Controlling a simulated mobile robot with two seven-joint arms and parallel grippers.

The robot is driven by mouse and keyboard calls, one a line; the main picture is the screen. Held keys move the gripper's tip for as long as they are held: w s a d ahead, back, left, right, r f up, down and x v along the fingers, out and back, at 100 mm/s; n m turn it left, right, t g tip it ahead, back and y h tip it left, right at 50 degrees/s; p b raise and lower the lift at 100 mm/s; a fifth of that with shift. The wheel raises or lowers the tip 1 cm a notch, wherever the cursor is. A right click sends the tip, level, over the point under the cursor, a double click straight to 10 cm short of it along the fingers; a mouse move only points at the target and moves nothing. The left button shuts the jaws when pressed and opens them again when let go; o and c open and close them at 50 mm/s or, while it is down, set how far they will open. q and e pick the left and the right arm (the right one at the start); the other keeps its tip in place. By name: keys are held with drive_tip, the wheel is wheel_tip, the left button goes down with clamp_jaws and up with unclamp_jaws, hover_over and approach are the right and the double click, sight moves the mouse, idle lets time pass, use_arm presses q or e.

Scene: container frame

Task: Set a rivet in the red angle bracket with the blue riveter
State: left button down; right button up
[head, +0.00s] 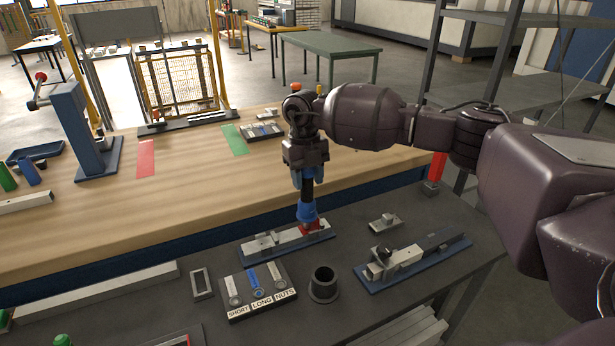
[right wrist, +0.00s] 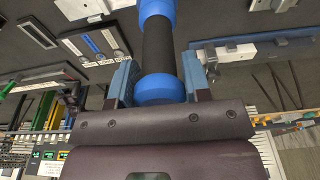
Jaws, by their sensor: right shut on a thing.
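The blue riveter (head: 306,212), with a black middle, hangs upright under my right gripper (head: 310,181). The right gripper is shut on it. The riveter also shows in the right wrist view (right wrist: 157,45) between the blue fingers. The red angle bracket (head: 313,229) sits at the right part of a grey fixture with a blue base (head: 262,257) on the dark bench. The riveter's lower end is at the bracket and partly covers it. I cannot tell whether they touch, and the rivet spot is hidden. My left gripper is not in view.
A wooden table (head: 200,205) lies behind. A blue press (head: 80,130) stands on its left.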

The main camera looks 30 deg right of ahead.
drive_tip(key=shift+r+p, duration=0.9)
drive_tip(key=shift+r, duration=0.65)
drive_tip(key=shift+r+p, duration=1.3)
drive_tip(key=shift+r, duration=0.9)
drive_tip(key=shift+w, duration=0.1)
